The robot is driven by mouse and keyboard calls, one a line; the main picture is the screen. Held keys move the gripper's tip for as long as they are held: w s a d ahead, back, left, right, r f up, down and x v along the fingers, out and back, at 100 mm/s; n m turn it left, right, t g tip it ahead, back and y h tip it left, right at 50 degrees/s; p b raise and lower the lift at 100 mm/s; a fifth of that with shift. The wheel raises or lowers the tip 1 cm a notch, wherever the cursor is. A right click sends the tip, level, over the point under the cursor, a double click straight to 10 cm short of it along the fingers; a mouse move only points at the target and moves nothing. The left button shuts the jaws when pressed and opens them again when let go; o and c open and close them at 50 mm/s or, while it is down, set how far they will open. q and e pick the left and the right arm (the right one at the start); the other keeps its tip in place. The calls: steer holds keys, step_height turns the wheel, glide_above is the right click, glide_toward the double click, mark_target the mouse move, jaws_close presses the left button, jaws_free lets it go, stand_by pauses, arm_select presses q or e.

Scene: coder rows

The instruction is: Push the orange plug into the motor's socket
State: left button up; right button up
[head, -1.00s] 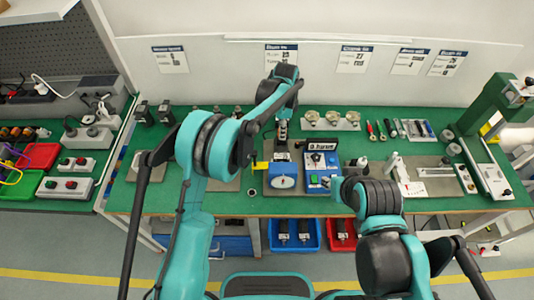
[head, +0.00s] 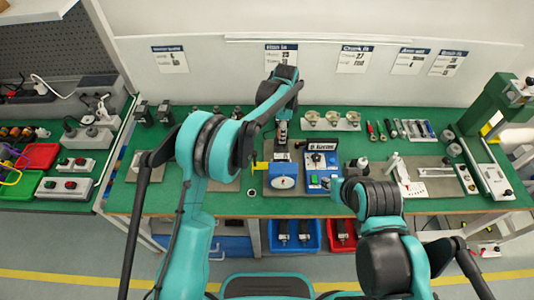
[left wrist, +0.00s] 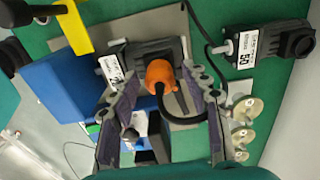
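The orange plug (left wrist: 160,75) with its black cable shows in the left wrist view, in front of a dark motor (left wrist: 152,52) with a white label. My left gripper (left wrist: 158,82) has its fingers spread on both sides of the plug, with gaps visible. The socket is hidden behind the plug, so I cannot tell how deep it sits. In the head view, my left gripper (head: 282,128) is over the bench plate and hides the plug. My right gripper (head: 328,184) is low by the blue switch box; its fingers are too small to read.
A blue gauge unit (head: 283,182) with a yellow lever (head: 260,165) and the blue switch box (head: 318,182) stand close in front. Another motor (left wrist: 270,42) labelled 50 and several cups (left wrist: 243,133) lie beyond. Green bench (head: 225,203) is clear at front left.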

arm_select(q)
steer(key=shift+r, duration=0.1)
steer(key=shift+r+p, duration=1.55)
steer(key=shift+r, duration=0.9)
steer(key=o, duration=0.6)
step_height(320, 180, up, 12)
steer(key=shift+w+f, duration=0.1)
